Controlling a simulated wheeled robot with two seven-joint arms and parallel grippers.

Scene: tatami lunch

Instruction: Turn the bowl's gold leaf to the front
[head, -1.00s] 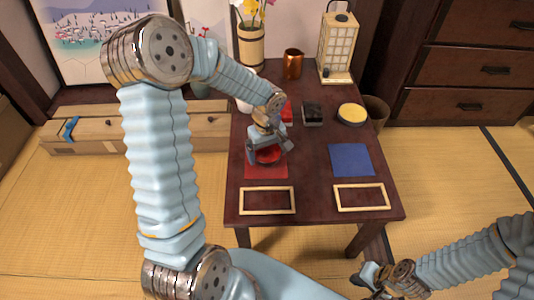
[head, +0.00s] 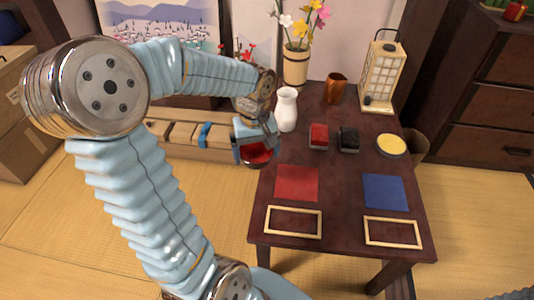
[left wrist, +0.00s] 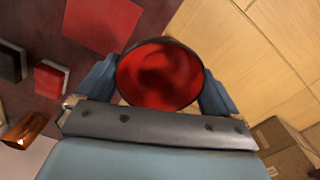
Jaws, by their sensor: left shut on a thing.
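The bowl (head: 257,153) has a red inside and a dark rim. My left gripper (head: 256,140) is shut on it and holds it up at the table's left edge, left of the red mat (head: 297,183). In the left wrist view the bowl (left wrist: 160,75) sits between the two blue fingers of my left gripper (left wrist: 160,84), its opening facing the camera. The bowl's outer side is mostly hidden, and no gold leaf shows. My right gripper is out of view.
A white vase (head: 286,110) stands close to the right of my left gripper. A red box (head: 319,137), a black box (head: 349,139) and a yellow-topped round thing (head: 391,146) stand further right. A blue mat (head: 385,192) and two wooden frames lie in front.

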